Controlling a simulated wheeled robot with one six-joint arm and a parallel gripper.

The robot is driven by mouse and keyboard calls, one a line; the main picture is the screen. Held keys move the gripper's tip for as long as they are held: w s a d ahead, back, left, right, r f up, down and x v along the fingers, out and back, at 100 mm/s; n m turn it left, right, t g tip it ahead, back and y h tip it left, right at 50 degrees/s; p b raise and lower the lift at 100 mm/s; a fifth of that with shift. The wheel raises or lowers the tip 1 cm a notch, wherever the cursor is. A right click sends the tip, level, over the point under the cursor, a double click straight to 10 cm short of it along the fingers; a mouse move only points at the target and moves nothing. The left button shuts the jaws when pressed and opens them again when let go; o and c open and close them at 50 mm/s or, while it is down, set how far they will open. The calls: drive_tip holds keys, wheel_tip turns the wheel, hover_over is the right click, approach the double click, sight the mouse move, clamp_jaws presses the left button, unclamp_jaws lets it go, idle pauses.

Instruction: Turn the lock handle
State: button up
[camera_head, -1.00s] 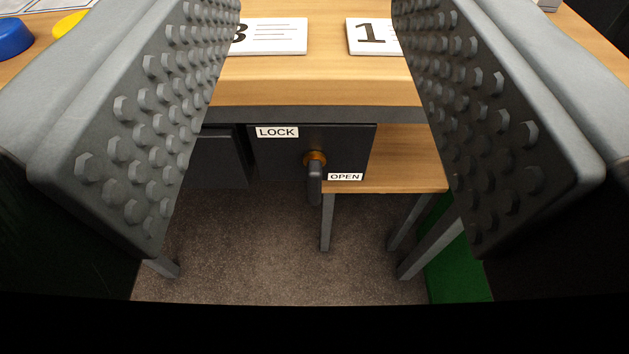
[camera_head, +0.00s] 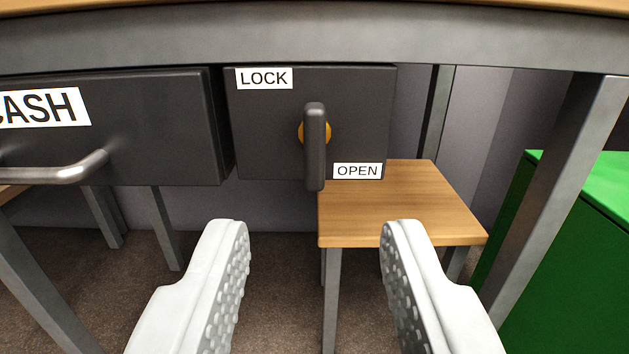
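The lock handle (camera_head: 314,150) is a dark grey lever that hangs upright on an orange-brown round hub (camera_head: 302,133). It is mounted on the front of a dark lock box (camera_head: 260,125) under the table. A LOCK label (camera_head: 264,78) is at the box's upper left and an OPEN label (camera_head: 357,171) at its lower right. My gripper (camera_head: 316,228) is open and empty. Its two pale, studded fingers are wide apart, below the handle in the picture and not touching it.
A dark drawer marked CASH (camera_head: 150,130) with a metal bar handle (camera_head: 70,170) is to the left. A small wooden table (camera_head: 400,205) stands below right of the lock box. A green box (camera_head: 560,260) and a table leg (camera_head: 560,190) are at the right. The tabletop edge (camera_head: 320,35) runs above.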

sight(315, 122)
drive_tip(key=w, duration=1.7)
drive_tip(key=shift+w+f, duration=0.1)
drive_tip(key=shift+f, duration=0.2)
clamp_jaws()
